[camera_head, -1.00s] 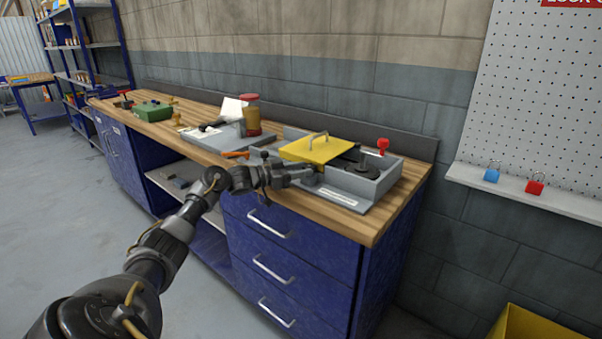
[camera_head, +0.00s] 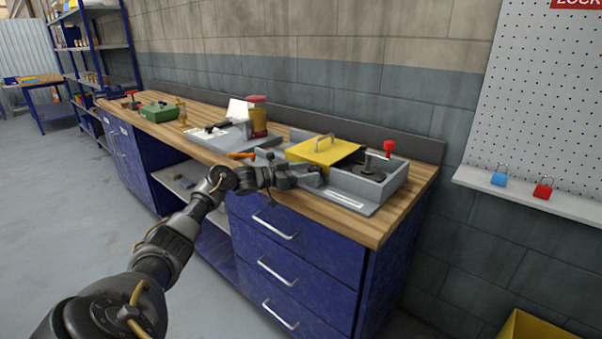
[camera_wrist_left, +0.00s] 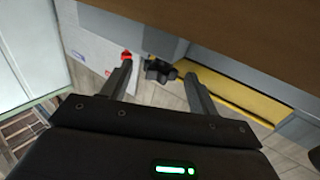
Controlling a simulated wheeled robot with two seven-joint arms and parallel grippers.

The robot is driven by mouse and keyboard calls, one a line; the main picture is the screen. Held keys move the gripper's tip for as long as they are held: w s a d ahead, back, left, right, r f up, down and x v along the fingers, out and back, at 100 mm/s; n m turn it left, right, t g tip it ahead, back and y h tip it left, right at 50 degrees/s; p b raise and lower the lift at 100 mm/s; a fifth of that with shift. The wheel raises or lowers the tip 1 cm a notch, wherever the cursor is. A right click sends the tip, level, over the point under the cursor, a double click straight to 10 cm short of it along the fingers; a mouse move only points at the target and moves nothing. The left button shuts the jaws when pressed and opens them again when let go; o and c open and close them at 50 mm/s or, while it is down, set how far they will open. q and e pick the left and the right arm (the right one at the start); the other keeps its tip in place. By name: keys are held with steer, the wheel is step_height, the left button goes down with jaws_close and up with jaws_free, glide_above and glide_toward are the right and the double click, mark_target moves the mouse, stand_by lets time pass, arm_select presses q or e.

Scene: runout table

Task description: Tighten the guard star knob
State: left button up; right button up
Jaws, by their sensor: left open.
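The yellow guard (camera_head: 325,149) with its handle sits over the grey machine (camera_head: 352,200) on the wooden bench. My left gripper (camera_head: 314,178) reaches in from the left and is at the machine's front left, beside the guard. In the left wrist view, the dark star knob (camera_wrist_left: 160,71) lies between the tips of the open fingers of my left gripper (camera_wrist_left: 162,86). A gap shows at least on its right side; whether the left finger touches it I cannot tell. In the head view the knob is mostly hidden by the gripper. My right gripper is out of view.
A red knob (camera_head: 389,147) stands at the machine's back right. An orange-handled tool (camera_head: 241,155), a brown jar (camera_head: 257,116) and a green box (camera_head: 159,110) lie farther left. Blue (camera_head: 499,179) and red (camera_head: 543,188) padlocks sit on the wall shelf. Bare bench lies at the right end.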

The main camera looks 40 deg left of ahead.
arm_select(q)
steer(key=shift+s+a, duration=0.2)
steer(key=shift+s, duration=0.15)
steer(key=b+v, duration=0.1)
steer(key=v, duration=0.9)
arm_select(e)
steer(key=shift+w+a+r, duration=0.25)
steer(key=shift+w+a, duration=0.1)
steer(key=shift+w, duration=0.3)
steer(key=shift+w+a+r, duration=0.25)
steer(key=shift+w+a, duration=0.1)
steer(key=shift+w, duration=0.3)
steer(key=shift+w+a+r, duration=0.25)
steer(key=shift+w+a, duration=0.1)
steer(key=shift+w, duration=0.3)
